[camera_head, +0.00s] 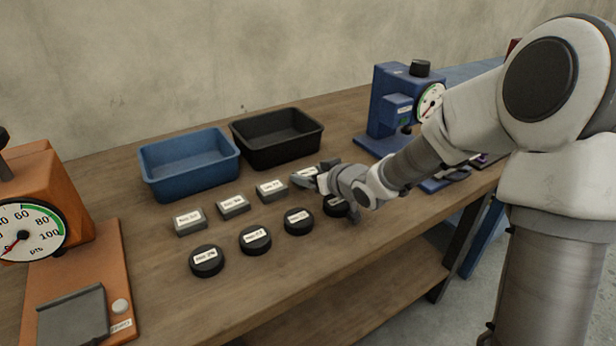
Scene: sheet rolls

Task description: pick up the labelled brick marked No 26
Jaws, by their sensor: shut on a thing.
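Several grey labelled bricks stand in a slanting row on the wooden bench: one at the left (190,228), one beside it (234,210) and a third (271,196). The print on their labels is too small for me to read surely, so I cannot tell which is No 26. My gripper (318,175) is at the right end of this row, low over the bench. It is shut on a labelled grey brick (303,183), which is partly hidden by the fingers. I cannot tell whether this brick touches the bench.
Several black labelled discs (255,246) stand in front of the bricks, one partly under my gripper. A blue bin (190,183) and a black bin (277,157) stand behind. An orange gauge device (85,265) is at left, a blue one (385,105) at right.

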